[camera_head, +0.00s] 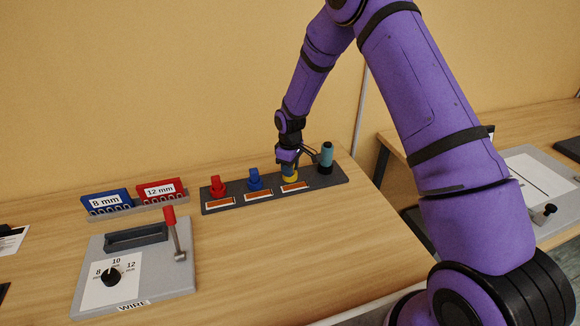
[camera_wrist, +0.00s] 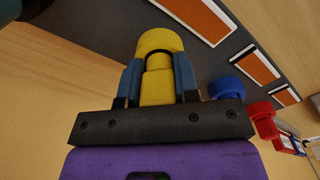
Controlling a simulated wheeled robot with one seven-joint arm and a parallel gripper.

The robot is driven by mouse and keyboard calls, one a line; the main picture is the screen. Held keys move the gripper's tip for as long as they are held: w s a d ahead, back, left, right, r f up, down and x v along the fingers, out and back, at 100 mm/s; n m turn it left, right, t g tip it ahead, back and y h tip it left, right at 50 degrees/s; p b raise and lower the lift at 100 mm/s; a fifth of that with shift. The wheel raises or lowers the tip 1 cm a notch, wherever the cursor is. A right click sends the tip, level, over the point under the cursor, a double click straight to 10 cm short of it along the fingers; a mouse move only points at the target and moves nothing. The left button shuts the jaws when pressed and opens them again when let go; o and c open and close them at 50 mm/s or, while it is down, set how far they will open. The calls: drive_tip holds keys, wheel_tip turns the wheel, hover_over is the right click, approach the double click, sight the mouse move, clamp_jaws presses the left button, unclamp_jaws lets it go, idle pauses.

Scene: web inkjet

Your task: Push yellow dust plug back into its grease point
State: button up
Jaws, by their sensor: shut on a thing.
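The yellow dust plug (camera_wrist: 157,85) is between the two blue fingers of my gripper (camera_wrist: 158,82) in the wrist view. My gripper (camera_head: 289,168) is shut on it. In the head view the yellow plug (camera_head: 290,179) shows just under my fingers, at the dark grey strip (camera_head: 327,181). A round yellow part shows at its far end in the wrist view. I cannot tell how deep the plug sits, as the grease point under it is hidden.
On the same strip stand a red plug (camera_head: 218,187), a blue plug (camera_head: 255,180) and a teal-and-black cylinder (camera_head: 326,157), close to my gripper's right. Orange labels (camera_head: 246,196) lie in front. A grey panel (camera_head: 148,283) with a red-handled lever is at the left. The wood table's front right is clear.

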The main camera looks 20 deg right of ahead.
drive_tip(key=o, duration=1)
wheel_tip(320, 180, up, 10)
drive_tip(key=shift+r, duration=0.4)
